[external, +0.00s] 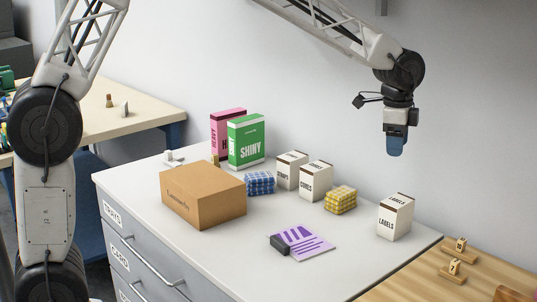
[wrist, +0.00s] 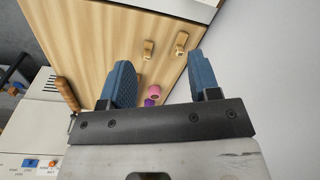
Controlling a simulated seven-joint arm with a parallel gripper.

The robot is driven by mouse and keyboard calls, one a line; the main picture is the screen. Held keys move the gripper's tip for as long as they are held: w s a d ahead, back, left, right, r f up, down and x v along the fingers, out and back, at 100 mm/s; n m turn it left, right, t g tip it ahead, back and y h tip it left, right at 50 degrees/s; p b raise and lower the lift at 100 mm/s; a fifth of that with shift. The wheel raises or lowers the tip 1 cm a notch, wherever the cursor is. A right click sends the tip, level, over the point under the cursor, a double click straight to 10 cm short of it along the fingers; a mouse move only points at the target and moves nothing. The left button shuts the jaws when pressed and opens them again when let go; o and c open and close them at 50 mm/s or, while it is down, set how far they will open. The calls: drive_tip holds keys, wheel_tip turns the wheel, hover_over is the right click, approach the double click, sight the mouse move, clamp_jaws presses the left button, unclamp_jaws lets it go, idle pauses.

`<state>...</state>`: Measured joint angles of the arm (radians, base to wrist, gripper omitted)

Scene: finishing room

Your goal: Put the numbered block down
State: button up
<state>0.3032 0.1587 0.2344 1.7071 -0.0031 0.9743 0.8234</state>
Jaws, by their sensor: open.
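Two small wooden pieces with pale faces bearing dark marks stand on the wooden surface at the right of the external view, a farther one (external: 460,246) and a nearer one (external: 452,268). The marks are too small to read, so I cannot tell which is the numbered block. Two small wooden pieces also show in the wrist view, a left one (wrist: 149,48) and a right one (wrist: 181,42). My gripper (external: 395,152) hangs high above the back of the counter, apart from everything. In the wrist view its blue fingers (wrist: 160,65) are spread with nothing between them.
The grey counter (external: 150,230) holds a cardboard box (external: 203,195), a green SHINY box (external: 246,141), a white LABELS box (external: 394,217) and a purple card (external: 305,243). A pink ring-like item (wrist: 154,92) lies on the wooden surface (wrist: 105,40).

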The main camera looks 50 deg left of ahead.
drive_tip(key=s+a+r+n, duration=0.35)
drive_tip(key=s+a, duration=0.35)
drive_tip(key=s, duration=0.4)
drive_tip(key=s+a+r+n, duration=0.3)
drive_tip(key=s+a+r, duration=0.2)
drive_tip(key=s+a, duration=0.45)
drive_tip(key=s+a+f+n, duration=0.1)
drive_tip(key=s+a+n, duration=0.1)
drive_tip(key=s, duration=0.7)
drive_tip(key=s+a+f+n+t, duration=0.1)
drive_tip(key=s+a+f+n, duration=0.1)
drive_tip(key=s, duration=0.6)
drive_tip(key=s+a+f+n, duration=0.1)
drive_tip(key=s+a+n, duration=0.1)
drive_tip(key=s, duration=0.7)
drive_tip(key=shift+s+a+f+t, duration=0.3)
drive_tip(key=shift+a+f+t, duration=0.1)
drive_tip(key=shift+a, duration=0.15)
